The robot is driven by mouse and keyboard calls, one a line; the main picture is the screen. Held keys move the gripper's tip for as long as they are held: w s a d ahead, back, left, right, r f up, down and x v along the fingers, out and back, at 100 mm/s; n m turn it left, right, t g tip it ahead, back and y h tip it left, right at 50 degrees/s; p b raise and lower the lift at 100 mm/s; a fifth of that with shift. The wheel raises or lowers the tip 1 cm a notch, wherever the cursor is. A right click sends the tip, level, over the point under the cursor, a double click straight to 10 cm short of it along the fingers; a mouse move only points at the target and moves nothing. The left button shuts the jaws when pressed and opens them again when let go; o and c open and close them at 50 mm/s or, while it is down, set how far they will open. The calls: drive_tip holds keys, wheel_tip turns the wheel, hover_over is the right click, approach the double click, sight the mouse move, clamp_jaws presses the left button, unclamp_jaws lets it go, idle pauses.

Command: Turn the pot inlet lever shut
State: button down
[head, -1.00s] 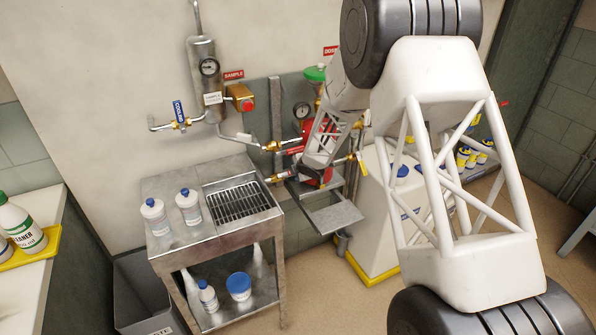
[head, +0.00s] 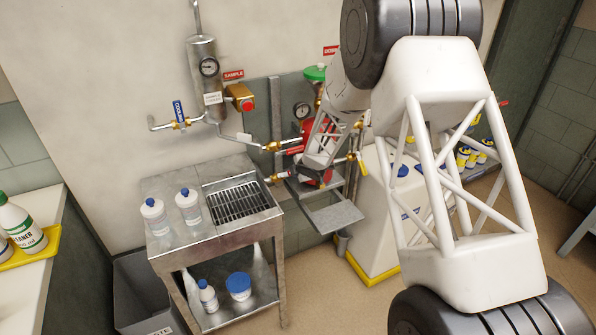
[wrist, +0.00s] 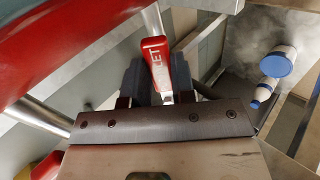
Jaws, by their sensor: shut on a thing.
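The red inlet lever (wrist: 155,60), with the letters "ET" showing on its grip, stands between the dark fingers of my gripper (wrist: 158,82) in the wrist view. The fingers are shut on it, and its pale metal shank shows at both ends of the grip. In the head view my gripper (head: 314,172) is at the pipework by the red pot (head: 307,130), and my wrist hides most of the lever and its valve. The pot's red body also fills the upper left of the wrist view (wrist: 60,40).
Brass-fitted pipes (head: 272,147) run close left of my gripper. A grey shelf (head: 335,217) is below it. A metal cart (head: 160,250) with bottles stands to the left, and a white tank (head: 375,225) stands right behind my arm. A yellow-handled valve (head: 362,163) is close on the right.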

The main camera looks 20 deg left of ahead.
drive_tip(key=s+a+f+m, duration=0.1)
drive_tip(key=s+f+m, duration=0.3)
drive_tip(key=m, duration=1.3)
drive_tip(key=shift+s+a, duration=0.25)
drive_tip(key=shift+s, duration=1.55)
drive_tip(key=shift+f+m, duration=0.1)
drive_tip(key=shift+m, duration=0.2)
drive_tip(key=c, duration=0.9)
unclamp_jaws()
drive_tip(key=shift+c, duration=0.2)
drive_tip(key=v, duration=0.7)
drive_tip(key=shift+s+r, duration=0.2)
drive_tip(key=shift+r, duration=0.1)
